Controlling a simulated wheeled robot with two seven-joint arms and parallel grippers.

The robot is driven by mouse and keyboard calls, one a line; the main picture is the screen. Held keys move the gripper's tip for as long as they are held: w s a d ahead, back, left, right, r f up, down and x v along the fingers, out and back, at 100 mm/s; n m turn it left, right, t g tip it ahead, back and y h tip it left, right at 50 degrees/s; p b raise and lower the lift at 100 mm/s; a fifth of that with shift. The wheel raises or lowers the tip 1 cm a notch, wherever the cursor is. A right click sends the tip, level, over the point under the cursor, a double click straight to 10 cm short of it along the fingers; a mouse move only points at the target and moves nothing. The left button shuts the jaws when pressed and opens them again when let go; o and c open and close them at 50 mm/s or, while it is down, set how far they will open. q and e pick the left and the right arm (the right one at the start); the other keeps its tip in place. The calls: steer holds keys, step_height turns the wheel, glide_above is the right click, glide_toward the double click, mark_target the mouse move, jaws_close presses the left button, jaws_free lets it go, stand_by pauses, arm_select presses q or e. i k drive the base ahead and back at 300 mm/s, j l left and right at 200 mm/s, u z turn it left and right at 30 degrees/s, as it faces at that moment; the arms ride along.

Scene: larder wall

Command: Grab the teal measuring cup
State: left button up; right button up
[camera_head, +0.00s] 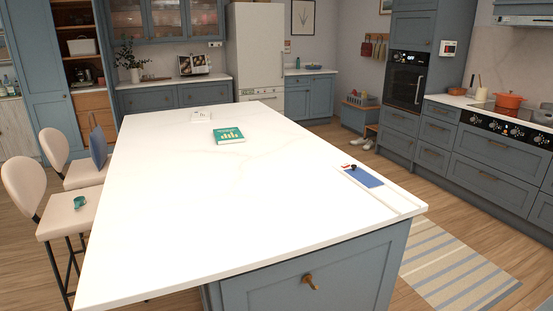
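A small teal measuring cup (80,202) lies on the seat of the nearer cream chair at the left, beside the white island. It is small in the picture, so I cannot tell its exact pose. Nothing covers it. Neither of my grippers shows in the head view.
The white island top (230,200) fills the middle and is mostly bare. It bears a teal book (228,135) and a blue item (362,176) near its right edge. The nearer chair (30,185) stands close to the island's left edge. A striped rug (450,270) lies at right.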

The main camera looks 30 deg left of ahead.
mark_target(79, 204)
steer(key=k+j, duration=0.1)
steer(key=j, duration=2.05)
steer(key=k+j, duration=0.15)
steer(key=j, duration=2.05)
steer(key=k+j, duration=0.15)
steer(key=j, duration=0.9)
steer(key=k+j, duration=0.1)
steer(key=j, duration=1)
